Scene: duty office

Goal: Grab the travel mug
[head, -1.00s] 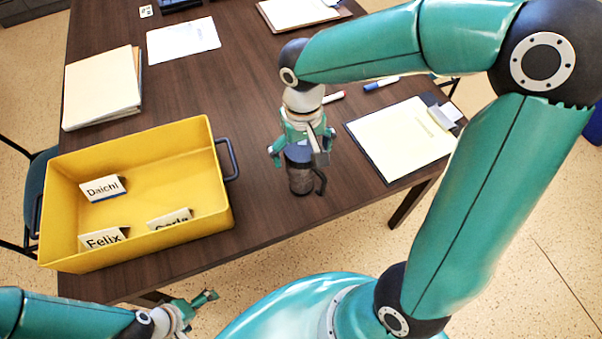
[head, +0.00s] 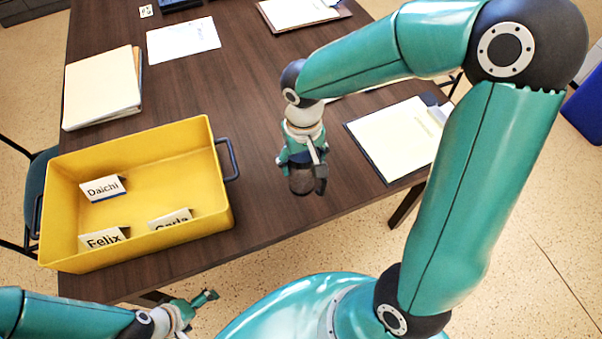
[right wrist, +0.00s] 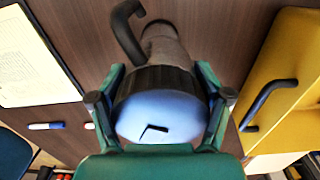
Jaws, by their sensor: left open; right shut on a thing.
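The travel mug (head: 301,184) stands on the dark table, its lower body showing below my right gripper (head: 302,160) in the head view. In the right wrist view the mug (right wrist: 158,118) shows a blue lid with a dark rim, a brownish body and a dark handle. My right gripper (right wrist: 160,105) is shut on it, one finger on each side of the lid. The gripper hides the mug's upper part in the head view. My left gripper (head: 206,299) is open and empty, low at the left, off the table's front edge and away from the mug.
A yellow crate (head: 222,205) with name cards Daichi, Felix and Carla stands left of the mug. A clipboard with paper (head: 400,138) lies to the right. A folder stack (head: 102,88) and a sheet (head: 183,40) lie further back. The table's front edge is close to the mug.

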